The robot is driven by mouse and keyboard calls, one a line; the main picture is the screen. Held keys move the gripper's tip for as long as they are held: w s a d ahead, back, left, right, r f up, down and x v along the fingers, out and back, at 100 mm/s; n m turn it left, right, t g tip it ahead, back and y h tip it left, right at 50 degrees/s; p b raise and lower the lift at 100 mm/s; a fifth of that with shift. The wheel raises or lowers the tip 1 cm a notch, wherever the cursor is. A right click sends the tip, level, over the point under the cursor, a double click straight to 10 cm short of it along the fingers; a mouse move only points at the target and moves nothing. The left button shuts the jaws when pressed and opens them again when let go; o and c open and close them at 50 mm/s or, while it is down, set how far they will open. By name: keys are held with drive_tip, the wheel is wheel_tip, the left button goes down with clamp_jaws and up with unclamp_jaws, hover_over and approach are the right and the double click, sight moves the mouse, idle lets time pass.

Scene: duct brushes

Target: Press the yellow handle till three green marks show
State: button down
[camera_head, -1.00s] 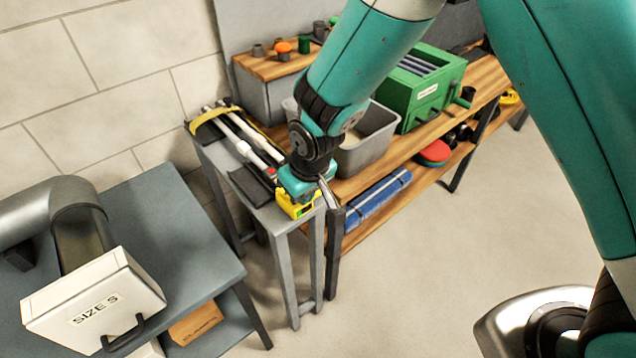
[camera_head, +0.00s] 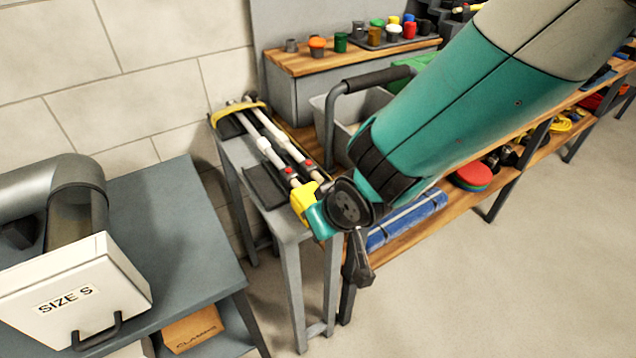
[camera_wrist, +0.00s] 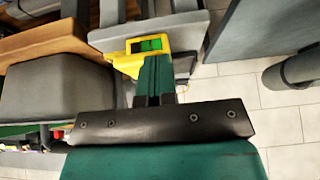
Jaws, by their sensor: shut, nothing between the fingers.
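The yellow handle (camera_head: 302,203) is at the near end of a rod device on the narrow grey stand. In the wrist view the yellow handle (camera_wrist: 128,65) surrounds a dark window (camera_wrist: 151,45) with green in it. The green looks like two blocks side by side; I cannot make out a third. My gripper (camera_wrist: 155,64) is shut and empty, its teal fingers pointing at the handle just below the window. Whether they touch it I cannot tell. In the head view my gripper (camera_head: 318,220) is beside the handle, its fingertips hidden.
Two pale rods (camera_head: 270,150) with red parts run back along the grey stand (camera_head: 290,226). A grey bin (camera_head: 350,115) and a wooden shelf (camera_head: 405,232) are on the right. A white box marked SIZE S (camera_head: 75,295) sits on the left table. Open floor is at right.

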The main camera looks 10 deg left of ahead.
idle(0.3)
drive_tip(key=p+v, duration=0.2)
drive_tip(key=v, duration=1.1)
drive_tip(key=shift+w+a+r, duration=0.3)
drive_tip(key=shift+w+r, duration=0.05)
drive_tip(key=shift+r, duration=0.2)
drive_tip(key=shift+w, duration=0.1)
